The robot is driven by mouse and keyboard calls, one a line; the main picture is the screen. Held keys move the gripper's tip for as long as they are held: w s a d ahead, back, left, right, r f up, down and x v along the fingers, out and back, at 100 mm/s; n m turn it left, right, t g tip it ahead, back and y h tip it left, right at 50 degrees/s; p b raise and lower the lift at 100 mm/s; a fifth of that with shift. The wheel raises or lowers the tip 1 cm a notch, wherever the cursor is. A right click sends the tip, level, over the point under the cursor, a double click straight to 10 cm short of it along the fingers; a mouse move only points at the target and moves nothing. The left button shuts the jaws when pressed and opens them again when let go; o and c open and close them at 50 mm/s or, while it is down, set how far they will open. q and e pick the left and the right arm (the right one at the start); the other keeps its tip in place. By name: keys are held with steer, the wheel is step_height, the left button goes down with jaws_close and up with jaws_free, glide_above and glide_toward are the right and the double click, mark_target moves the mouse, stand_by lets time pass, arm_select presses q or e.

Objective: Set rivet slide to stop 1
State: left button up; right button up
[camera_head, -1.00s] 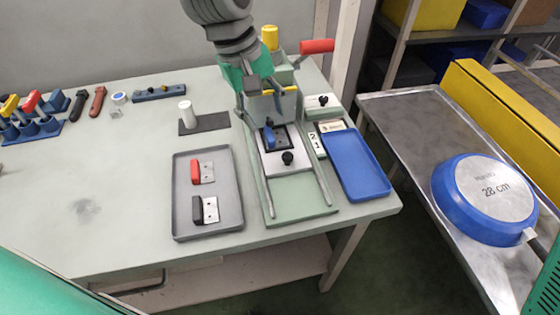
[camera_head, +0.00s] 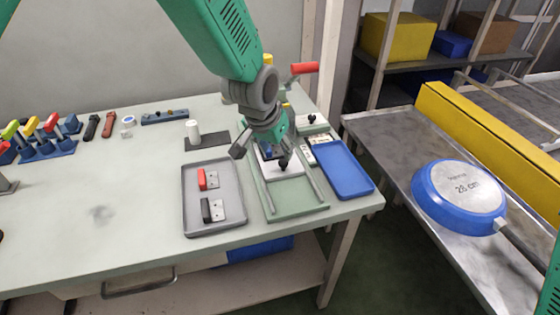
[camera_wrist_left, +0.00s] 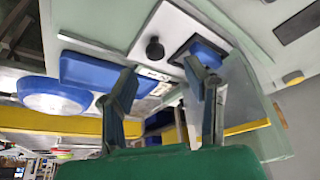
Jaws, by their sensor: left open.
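The rivet slide is a white plate (camera_head: 289,172) with a black knob (camera_head: 284,162), on the rails of a green press fixture (camera_head: 300,203). My left gripper (camera_head: 260,158) is open over the slide, one finger beside the knob; contact cannot be told. In the left wrist view the open gripper (camera_wrist_left: 160,74) has nothing between its fingers. There the knob (camera_wrist_left: 155,48) stands on the white plate (camera_wrist_left: 172,26), beyond the fingertips, with a blue part in a dark holder (camera_wrist_left: 205,50) beside it. The gripper hides much of the fixture in the head view. The stop marks are not readable.
A grey tray (camera_head: 190,227) with a red-handled and a black-handled piece lies left of the fixture. A blue tray (camera_head: 345,170) lies right. A blue pan (camera_head: 460,195) rests on the metal conveyor table (camera_head: 385,150). The bench's left front is clear.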

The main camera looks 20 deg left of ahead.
mark_target(284, 160)
arm_select(q)
steer(key=f, duration=0.1)
steer(key=w+d+f, duration=0.1)
steer(key=f, duration=0.2)
steer(key=shift+w+d, duration=0.35)
steer(key=shift+w, duration=0.05)
steer(key=shift+w+f, duration=0.15)
steer(key=shift+f, duration=0.35)
steer(key=shift+a+f, duration=0.15)
steer(key=shift+a, duration=0.45)
jaws_close()
steer(key=shift+w+d, duration=0.1)
steer(key=shift+d, duration=0.25)
steer(key=shift+w+a+r, duration=0.1)
steer(key=shift+w+r, duration=0.1)
steer(key=shift+w, duration=0.1)
steer(key=w+a, duration=0.2)
steer(key=w, duration=0.1)
steer(key=shift+w+a+f, duration=0.1)
steer(key=shift+w+a, duration=0.05)
steer(key=shift+a, duration=0.2)
steer(key=shift+d, duration=0.1)
